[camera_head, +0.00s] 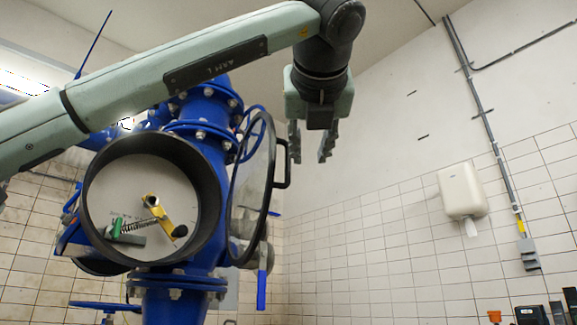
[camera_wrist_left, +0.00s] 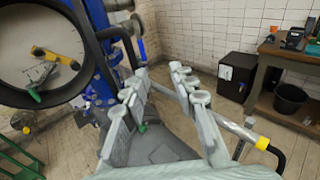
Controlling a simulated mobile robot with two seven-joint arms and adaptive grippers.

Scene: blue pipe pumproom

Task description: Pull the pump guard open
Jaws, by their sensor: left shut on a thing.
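The pump guard (camera_head: 251,190) is a round clear cover with a black rim. It stands swung out at the right side of the round black pump housing (camera_head: 98,217), seen nearly edge-on. Its black handle (camera_head: 284,168) sticks out on the right. My right gripper is not in view.
Inside the open housing are a yellow lever (camera_head: 162,214) and a spring. Blue pipework (camera_head: 205,110) stands behind. A white dispenser (camera_head: 461,191) hangs on the tiled wall at right. The left wrist view shows a wooden bench (camera_wrist_left: 290,55), black cabinet (camera_wrist_left: 237,75) and bucket (camera_wrist_left: 290,98).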

